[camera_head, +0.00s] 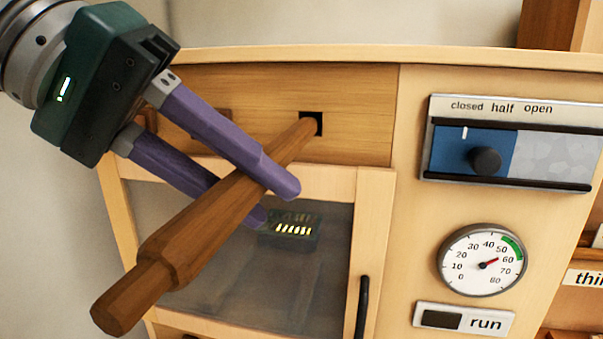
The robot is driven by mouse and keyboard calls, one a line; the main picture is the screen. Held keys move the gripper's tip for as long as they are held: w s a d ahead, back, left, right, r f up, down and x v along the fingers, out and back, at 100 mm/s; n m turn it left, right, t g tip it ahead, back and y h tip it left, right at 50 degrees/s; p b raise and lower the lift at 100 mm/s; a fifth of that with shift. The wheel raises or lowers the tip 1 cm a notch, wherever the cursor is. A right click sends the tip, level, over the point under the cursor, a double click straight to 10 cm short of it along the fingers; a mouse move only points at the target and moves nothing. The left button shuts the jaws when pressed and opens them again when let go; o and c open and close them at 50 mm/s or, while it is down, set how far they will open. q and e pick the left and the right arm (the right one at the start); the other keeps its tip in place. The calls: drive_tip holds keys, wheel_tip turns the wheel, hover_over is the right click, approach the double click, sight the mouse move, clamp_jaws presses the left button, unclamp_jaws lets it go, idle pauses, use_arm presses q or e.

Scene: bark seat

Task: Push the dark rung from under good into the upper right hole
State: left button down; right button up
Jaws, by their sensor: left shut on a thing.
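My left gripper (278,204) comes in from the upper left. Its two purple fingers are shut on a brown turned wooden rung (205,225). The rung slants from its thick near end at the lower left up to a thin far end. That far end overlaps the lower left of a dark square hole (312,120) in the wooden panel. I cannot tell whether the tip is inside the hole or just in front of it. My right gripper is not in view.
Below the panel is a glazed door with a dark handle (362,307). To the right are a slider marked closed, half, open (485,160), a round dial (483,260) and a "run" plate (487,323). A brown piece (222,115) shows partly behind the fingers.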

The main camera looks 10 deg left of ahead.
sight(273, 158)
use_arm(q)
drive_tip(key=shift+w+p, duration=0.2)
drive_tip(key=shift+p, duration=0.3)
idle(0.8)
drive_tip(key=shift+w+p, duration=0.5)
drive_tip(key=shift+w, duration=0.8)
drive_tip(key=shift+w+d, duration=0.1)
drive_tip(key=shift+w, duration=1.2)
